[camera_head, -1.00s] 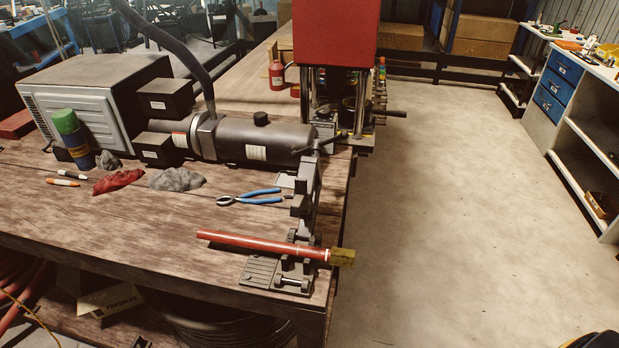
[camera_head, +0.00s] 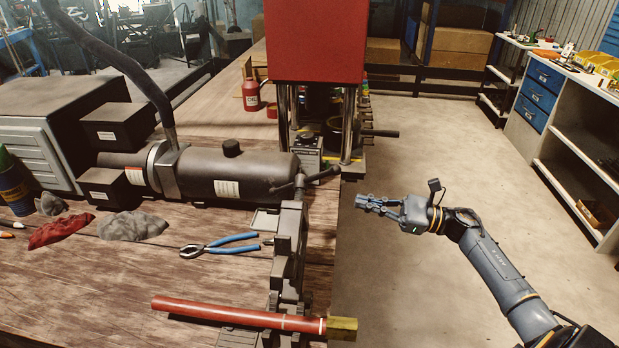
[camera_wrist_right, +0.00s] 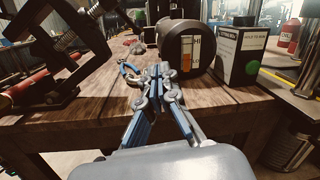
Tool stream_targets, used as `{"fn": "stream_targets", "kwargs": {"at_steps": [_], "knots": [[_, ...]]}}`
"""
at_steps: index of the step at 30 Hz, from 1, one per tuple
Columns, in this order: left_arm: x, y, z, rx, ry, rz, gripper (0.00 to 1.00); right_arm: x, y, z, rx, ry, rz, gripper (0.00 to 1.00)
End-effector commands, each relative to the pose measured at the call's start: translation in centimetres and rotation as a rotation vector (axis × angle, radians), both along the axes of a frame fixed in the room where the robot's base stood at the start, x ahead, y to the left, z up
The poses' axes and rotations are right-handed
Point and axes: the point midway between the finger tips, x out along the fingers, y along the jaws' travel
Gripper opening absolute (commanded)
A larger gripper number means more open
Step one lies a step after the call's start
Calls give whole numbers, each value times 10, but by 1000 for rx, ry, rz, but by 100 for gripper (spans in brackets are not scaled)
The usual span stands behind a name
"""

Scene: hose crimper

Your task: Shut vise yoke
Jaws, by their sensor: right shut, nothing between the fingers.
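The dark grey vise (camera_head: 286,262) sits at the right edge of the wooden workbench. Its yoke stands raised above the base, with the screw and handle (camera_head: 300,181) at the top. In the right wrist view the yoke frame (camera_wrist_right: 97,75) leans at the left, close to the camera. A red hose (camera_head: 225,313) with a brass-coloured end (camera_head: 341,327) lies across the vise base, low in the head view. My right gripper (camera_head: 365,203) is shut and empty, in the air beyond the bench edge, right of the yoke and apart from it. My left gripper is out of view.
Blue-handled pliers (camera_head: 232,244), a red rag (camera_head: 60,230) and a grey rag (camera_head: 132,226) lie left of the vise. A grey cylinder (camera_head: 235,175) and a red-topped press (camera_head: 321,42) stand behind it. The floor right of the bench is clear.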

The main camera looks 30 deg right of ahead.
Motion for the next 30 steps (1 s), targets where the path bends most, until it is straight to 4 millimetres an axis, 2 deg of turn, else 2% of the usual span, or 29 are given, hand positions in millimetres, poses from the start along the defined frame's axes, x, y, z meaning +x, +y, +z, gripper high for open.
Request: {"fn": "stream_targets", "kwargs": {"at_steps": [1,3,7,11,22,30], "knots": [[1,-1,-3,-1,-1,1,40,-6,5,12,-89,-73,43,0],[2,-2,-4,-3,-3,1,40,-12,9,23,-170,-143,81,0],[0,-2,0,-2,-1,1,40,-14,16,31,-224,-191,108,0],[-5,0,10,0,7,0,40,-5,29,35,-221,-192,108,0],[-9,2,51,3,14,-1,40,41,94,43,-215,-191,106,0],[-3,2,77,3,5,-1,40,31,107,66,-219,-187,105,0]]}}
